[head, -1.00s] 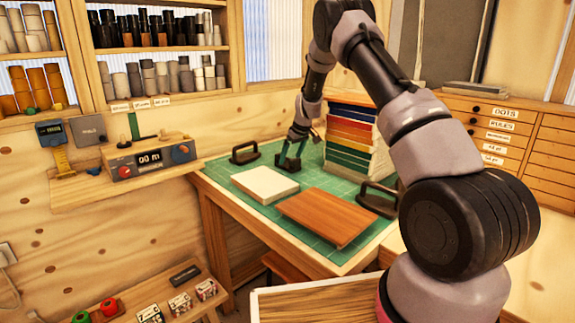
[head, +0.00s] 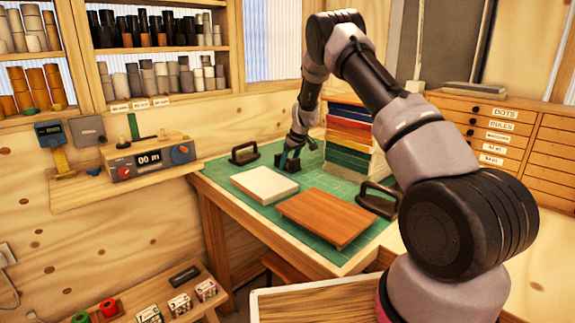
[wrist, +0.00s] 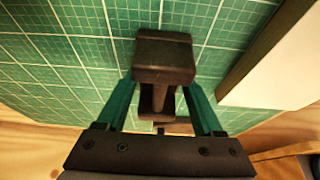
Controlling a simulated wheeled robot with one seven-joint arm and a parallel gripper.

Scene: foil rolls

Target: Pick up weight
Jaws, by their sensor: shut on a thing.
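A dark weight (wrist: 163,62) with a handle bar sits between the two teal fingers of my gripper (wrist: 160,108) in the wrist view. My gripper is shut on it, low over the green mat. In the head view my gripper (head: 289,160) is at the mat's far side, between the pale block and the stack of coloured boards; the held weight is small and dark there. A second dark handled weight (head: 244,153) stands to its left, apart from it. A third (head: 378,200) stands at the right of the mat. I cannot tell whether the held weight touches the mat.
A pale block (head: 264,185) and a brown wooden board (head: 327,218) lie on the green mat (head: 233,168). The tall stack of coloured boards (head: 349,137) is close right of my gripper. A shelf with a control box (head: 150,160) is on the left wall.

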